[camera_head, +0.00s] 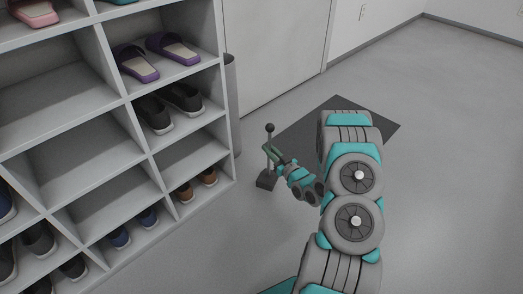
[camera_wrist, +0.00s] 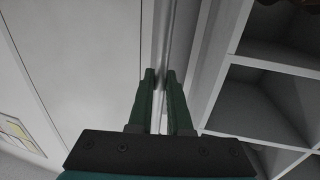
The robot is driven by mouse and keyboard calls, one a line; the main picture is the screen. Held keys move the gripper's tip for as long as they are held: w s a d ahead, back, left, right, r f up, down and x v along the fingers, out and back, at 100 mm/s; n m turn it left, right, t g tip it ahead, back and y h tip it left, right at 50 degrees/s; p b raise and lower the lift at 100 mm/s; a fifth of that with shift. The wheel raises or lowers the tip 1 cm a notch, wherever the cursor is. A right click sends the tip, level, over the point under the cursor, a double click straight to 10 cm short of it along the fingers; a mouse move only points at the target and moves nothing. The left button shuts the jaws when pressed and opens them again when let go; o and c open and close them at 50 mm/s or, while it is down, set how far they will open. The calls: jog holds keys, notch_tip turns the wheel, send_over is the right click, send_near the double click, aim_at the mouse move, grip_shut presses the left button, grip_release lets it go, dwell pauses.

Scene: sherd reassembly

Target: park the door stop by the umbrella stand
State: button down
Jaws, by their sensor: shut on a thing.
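The door stop (camera_head: 265,181) has a dark block base, a thin upright stem and a dark ball on top. It stands upright in the head view, just right of the shoe rack's near end. My gripper (camera_head: 269,151) is shut on its stem below the ball. I cannot tell whether the base touches the floor. The umbrella stand (camera_head: 232,105) is a grey cylinder, partly hidden behind the rack's right side. The door stop is apart from it, nearer to me and to the right. In the wrist view my gripper's green fingers (camera_wrist: 160,78) close around a thin grey upright.
The shoe rack (camera_head: 229,150) with several shoes fills the left side. A dark mat (camera_head: 385,126) lies before a pale door (camera_head: 272,50), partly behind my arm. The grey floor at the right is clear. A notice (camera_wrist: 18,132) shows at left in the wrist view.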

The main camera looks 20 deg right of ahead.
jog(key=w+f+b, duration=0.1)
jog(key=w+f, duration=0.3)
jog(key=w, duration=0.2)
jog(key=shift+a, duration=0.35)
jog(key=shift+f, duration=0.15)
jog(key=c, duration=0.8)
grip_release()
jog(key=shift+c, duration=0.2)
